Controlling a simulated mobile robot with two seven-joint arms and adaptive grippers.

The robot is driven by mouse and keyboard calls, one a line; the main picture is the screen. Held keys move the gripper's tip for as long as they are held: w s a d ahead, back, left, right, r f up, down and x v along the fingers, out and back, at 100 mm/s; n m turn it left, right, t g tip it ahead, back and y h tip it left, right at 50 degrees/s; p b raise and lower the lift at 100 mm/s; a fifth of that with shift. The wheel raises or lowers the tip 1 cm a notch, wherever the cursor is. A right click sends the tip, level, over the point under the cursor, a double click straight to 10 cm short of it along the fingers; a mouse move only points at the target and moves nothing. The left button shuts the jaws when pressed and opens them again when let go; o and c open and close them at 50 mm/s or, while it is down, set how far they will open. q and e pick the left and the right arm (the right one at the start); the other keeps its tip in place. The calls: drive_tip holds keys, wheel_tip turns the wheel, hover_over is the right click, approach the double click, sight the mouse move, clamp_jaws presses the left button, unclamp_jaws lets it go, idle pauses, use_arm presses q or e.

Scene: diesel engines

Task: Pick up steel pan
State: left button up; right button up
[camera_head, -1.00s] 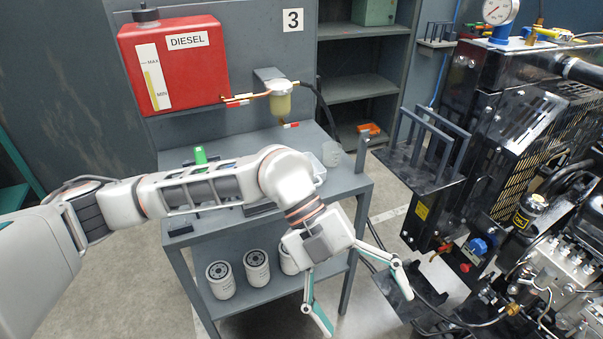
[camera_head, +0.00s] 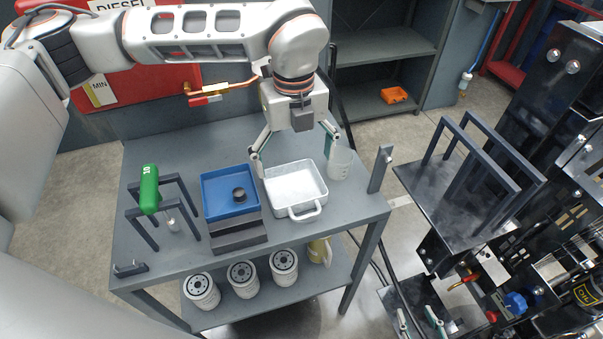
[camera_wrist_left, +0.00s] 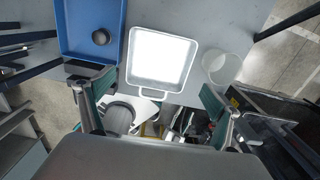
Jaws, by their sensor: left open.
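The steel pan (camera_head: 296,187) is a shallow, square, bright pan with a loop handle on its near side. It sits upright on the upper shelf of the grey cart, right of the blue tray. In the left wrist view the pan (camera_wrist_left: 160,62) is ahead of the fingers, its handle towards me. My left gripper (camera_head: 297,153) is open and empty above the pan's far part; in the wrist view its fingers (camera_wrist_left: 152,100) are spread wider than the pan. I cannot tell whether they touch it. My right gripper (camera_head: 419,320) shows at the bottom edge, fingers apart and empty.
A clear beaker (camera_head: 340,163) stands close right of the pan. The blue tray (camera_head: 222,206) holds a small dark cap. A green-topped tool (camera_head: 149,190) and rack stand left. Several white filters (camera_head: 243,277) are on the lower shelf. A post (camera_head: 380,168) rises at the cart's right end.

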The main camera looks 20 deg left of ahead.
sight(295, 194)
use_arm(q)
wheel_tip(295, 194, down, 2)
drive_tip(key=shift+s+f, duration=0.15)
drive_tip(key=shift+f, duration=0.05)
wheel_tip(295, 194, down, 4)
drive_tip(key=shift+a+f+p, duration=0.1)
drive_tip(key=shift+p, duration=0.2)
drive_tip(key=shift+f, duration=0.6)
drive_tip(key=c, duration=0.8)
drive_tip(key=shift+c, duration=0.3)
use_arm(e)
drive_tip(key=shift+s+r, duration=0.2)
